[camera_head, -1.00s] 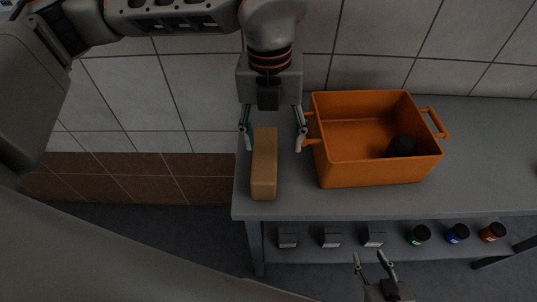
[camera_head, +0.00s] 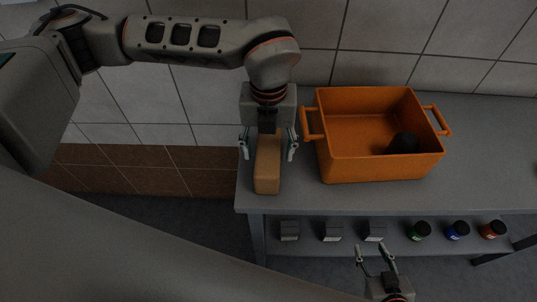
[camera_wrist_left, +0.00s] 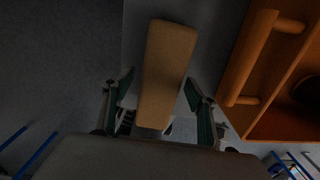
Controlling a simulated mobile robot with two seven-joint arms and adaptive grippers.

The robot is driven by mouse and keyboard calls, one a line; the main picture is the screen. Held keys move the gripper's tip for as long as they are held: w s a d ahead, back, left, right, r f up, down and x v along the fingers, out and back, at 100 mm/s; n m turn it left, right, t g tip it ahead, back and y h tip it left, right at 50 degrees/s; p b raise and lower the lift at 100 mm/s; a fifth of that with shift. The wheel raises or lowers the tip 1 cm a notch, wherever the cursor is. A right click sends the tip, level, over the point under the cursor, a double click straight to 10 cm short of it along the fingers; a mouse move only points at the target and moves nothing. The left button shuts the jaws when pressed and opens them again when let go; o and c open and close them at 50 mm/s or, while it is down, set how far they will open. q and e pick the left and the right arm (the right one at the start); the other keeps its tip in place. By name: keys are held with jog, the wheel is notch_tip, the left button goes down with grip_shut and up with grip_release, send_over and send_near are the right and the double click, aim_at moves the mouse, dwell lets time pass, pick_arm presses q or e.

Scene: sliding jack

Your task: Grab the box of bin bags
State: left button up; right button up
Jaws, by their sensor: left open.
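The box of bin bags appears to be the long tan box (camera_head: 268,170) near the left end of the grey table. It also shows in the left wrist view (camera_wrist_left: 167,65), its near end between the fingers. My left gripper (camera_head: 268,150) is open above the box, one finger on each side, with gaps visible between fingers and box. The box's far end in the head view is hidden by the gripper. My right gripper (camera_head: 376,250) is at the bottom of the head view, in front of the table, with its fingers apart and nothing visible between them.
An orange bin (camera_head: 375,168) with side handles stands right of the box and holds a dark round object (camera_head: 403,143). Its handle is close to my left gripper. A lower shelf holds small grey boxes (camera_head: 332,231) and jars (camera_head: 457,230). The table (camera_head: 490,160) is clear at right.

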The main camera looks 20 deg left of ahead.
pick_arm(q)
jog(key=c, duration=1.4)
jog(key=shift+c, duration=0.2)
jog(key=shift+r, duration=0.15)
